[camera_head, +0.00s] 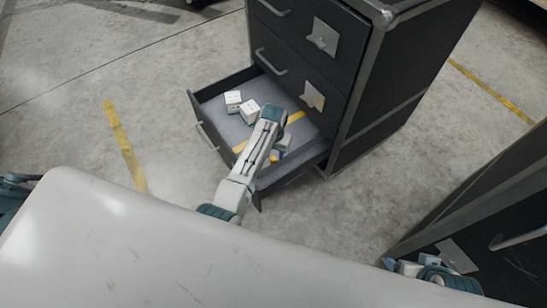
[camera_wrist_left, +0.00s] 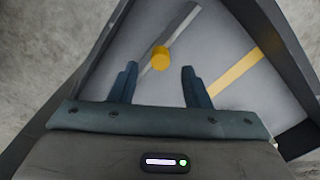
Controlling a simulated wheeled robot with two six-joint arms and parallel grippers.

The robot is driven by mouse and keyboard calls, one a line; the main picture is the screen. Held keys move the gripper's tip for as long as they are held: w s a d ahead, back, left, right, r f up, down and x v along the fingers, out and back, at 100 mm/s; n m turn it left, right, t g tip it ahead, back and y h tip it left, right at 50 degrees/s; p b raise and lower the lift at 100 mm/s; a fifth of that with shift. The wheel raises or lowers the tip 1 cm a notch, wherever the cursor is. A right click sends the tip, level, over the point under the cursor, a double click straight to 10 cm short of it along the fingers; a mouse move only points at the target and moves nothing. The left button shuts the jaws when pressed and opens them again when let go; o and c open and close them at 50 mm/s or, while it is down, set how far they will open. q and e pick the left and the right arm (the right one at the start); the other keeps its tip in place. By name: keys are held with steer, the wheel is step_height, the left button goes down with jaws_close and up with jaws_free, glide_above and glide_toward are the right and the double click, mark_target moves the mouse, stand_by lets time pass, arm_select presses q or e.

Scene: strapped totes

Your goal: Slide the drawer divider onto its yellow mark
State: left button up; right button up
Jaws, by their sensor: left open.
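The drawer divider (camera_wrist_left: 184,27) is a thin grey bar with a round yellow knob (camera_wrist_left: 161,57), seen in the left wrist view. In the head view my arm mostly hides the divider, and the yellow knob (camera_head: 274,156) just shows. The yellow mark (camera_wrist_left: 238,72) is a stripe on the drawer floor, to the right of the divider and apart from it; it also shows in the head view (camera_head: 295,117). My left gripper (camera_wrist_left: 158,69) is open above the drawer, its fingers on either side of the knob's line. Whether they reach down to the knob I cannot tell.
The open drawer (camera_head: 208,133) belongs to a dark cabinet (camera_head: 385,85). Two white boxes (camera_head: 233,101) (camera_head: 249,111) lie at the drawer's far left. Drawer walls surround the working space. Another dark cabinet (camera_head: 490,210) stands at the right, with part of my right arm near it.

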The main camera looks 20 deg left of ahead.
mark_target(273, 157)
arm_select(q)
steer(key=shift+f+b, duration=0.35)
steer(key=shift+f, duration=1.5)
jaws_close()
